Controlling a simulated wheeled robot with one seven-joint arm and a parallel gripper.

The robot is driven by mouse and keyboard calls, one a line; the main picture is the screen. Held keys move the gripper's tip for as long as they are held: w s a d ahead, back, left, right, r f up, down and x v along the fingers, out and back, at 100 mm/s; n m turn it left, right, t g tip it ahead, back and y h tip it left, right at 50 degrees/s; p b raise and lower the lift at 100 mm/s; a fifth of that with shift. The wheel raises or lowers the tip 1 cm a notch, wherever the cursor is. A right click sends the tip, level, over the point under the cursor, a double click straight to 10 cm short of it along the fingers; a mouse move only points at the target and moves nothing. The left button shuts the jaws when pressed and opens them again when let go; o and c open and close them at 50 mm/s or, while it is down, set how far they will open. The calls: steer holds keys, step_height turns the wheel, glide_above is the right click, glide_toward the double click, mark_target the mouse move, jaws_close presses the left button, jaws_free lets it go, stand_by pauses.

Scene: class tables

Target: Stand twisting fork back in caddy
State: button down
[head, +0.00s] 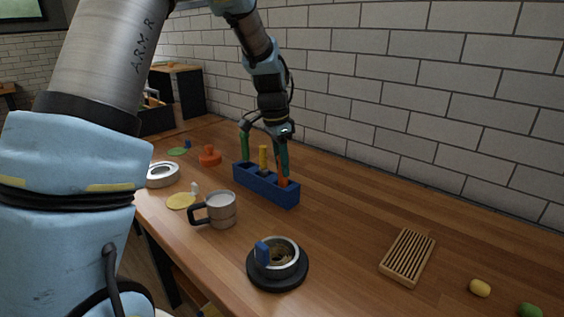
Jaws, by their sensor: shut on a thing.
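The blue caddy (249,184) stands on the wooden table near its middle, with a row of slots. An upright green handle (245,147) is at its left end and a yellow handle (264,158) in its middle. My gripper (283,165) points down over the right end of the caddy. It is shut on a slim, upright orange piece (283,182), which looks like the twisting fork. The orange piece's lower end is hidden by the caddy wall, so I cannot tell whether it touches the slot floor. The fingers cover its upper part.
A grey mug (222,211) stands in front of the caddy. A metal cup on a black base (292,279) is nearer, with a blue piece at it. An orange knob (210,157) is behind left. A slatted wooden rack (408,257) lies right; the table between is clear.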

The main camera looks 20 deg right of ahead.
steer(key=shift+f, duration=0.15)
steer(key=c, duration=0.6)
jaws_free()
step_height(320, 180, up, 12)
steer(key=a+b, duration=0.2)
steer(key=a+f+n, duration=0.2)
steer(key=a, duration=0.3)
steer(key=a+f+n, duration=0.2)
steer(key=a+n, duration=0.1)
steer(key=a, duration=0.2)
steer(key=s+a+f+n, duration=0.1)
steer(key=a+f+n, duration=0.1)
steer(key=a, duration=0.3)
steer(key=shift+s+a+f+n+t+y, duration=0.1)
steer(key=shift+a+f+n+t+y, duration=0.25)
steer(key=shift+f, duration=0.15)
steer(key=s+a+f+n, duration=0.3)
steer(key=s+a+n, duration=0.1)
steer(key=a, duration=0.2)
steer(key=s+a+f+n, duration=0.4)
steer(key=s+a, duration=0.1)
steer(key=a, duration=0.2)
steer(key=shift+s+a+t, duration=0.15)
steer(key=shift+s+t, duration=0.05)
steer(key=shift+t, duration=0.15)
